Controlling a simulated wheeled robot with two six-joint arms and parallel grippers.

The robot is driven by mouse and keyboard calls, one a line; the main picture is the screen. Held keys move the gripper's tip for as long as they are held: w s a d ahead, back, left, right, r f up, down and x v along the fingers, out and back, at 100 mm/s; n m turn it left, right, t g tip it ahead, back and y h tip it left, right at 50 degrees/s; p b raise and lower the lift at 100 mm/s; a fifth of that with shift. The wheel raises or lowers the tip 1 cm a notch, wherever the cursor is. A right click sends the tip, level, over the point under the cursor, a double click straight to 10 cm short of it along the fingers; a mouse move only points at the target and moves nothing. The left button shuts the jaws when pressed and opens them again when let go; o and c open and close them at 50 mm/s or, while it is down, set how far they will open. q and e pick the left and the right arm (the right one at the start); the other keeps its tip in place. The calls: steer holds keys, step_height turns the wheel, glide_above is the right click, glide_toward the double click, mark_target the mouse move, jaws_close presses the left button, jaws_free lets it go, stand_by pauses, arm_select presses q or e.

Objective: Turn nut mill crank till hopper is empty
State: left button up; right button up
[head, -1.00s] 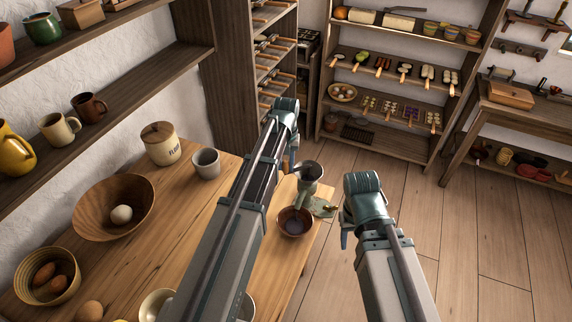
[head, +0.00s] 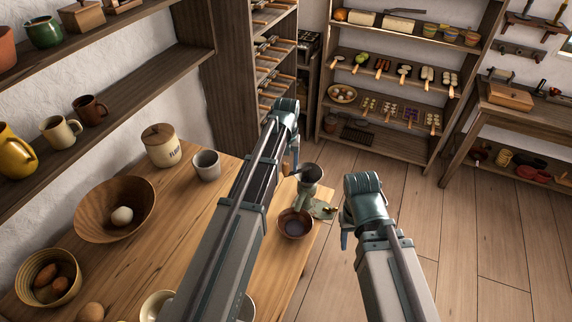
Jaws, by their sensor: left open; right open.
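The green nut mill (head: 308,187) stands near the right edge of the wooden table, its dark funnel-shaped hopper (head: 307,173) on top. I cannot tell from here whether nuts are in the hopper. A brown bowl (head: 295,223) with something dark inside sits in front of the mill. My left gripper (head: 291,166) is open, just left of the hopper; a small brown piece, perhaps the crank's grip, shows by its fingers. My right gripper (head: 346,234) is open and empty, right of the table edge.
Open floor (head: 450,240) lies right.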

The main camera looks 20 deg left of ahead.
arm_select(q)
step_height(320, 180, up, 13)
steer(key=p, duration=1.2)
steer(key=shift+s+d+f, duration=0.15)
steer(key=shift+s+d, duration=0.05)
steer(key=shift+d, duration=0.05)
steer(key=c, duration=0.4)
steer(key=s+d+f+n+b, duration=0.1)
steer(key=s+d+n, duration=0.1)
steer(key=s+d+n+t+y+b, duration=0.1)
steer(key=d+n, duration=0.1)
steer(key=n, duration=0.1)
steer(key=s+d+f+n+y+b, duration=0.1)
steer(key=s+d+n, duration=0.1)
steer(key=shift+s+d+f+n, duration=0.2)
steer(key=shift+s+f+n, duration=0.1)
jaws_close()
steer(key=shift+s+d+f+n+t, duration=0.1)
steer(key=shift+s+d+n+t, duration=0.1)
steer(key=shift+d+n+t, duration=0.3)
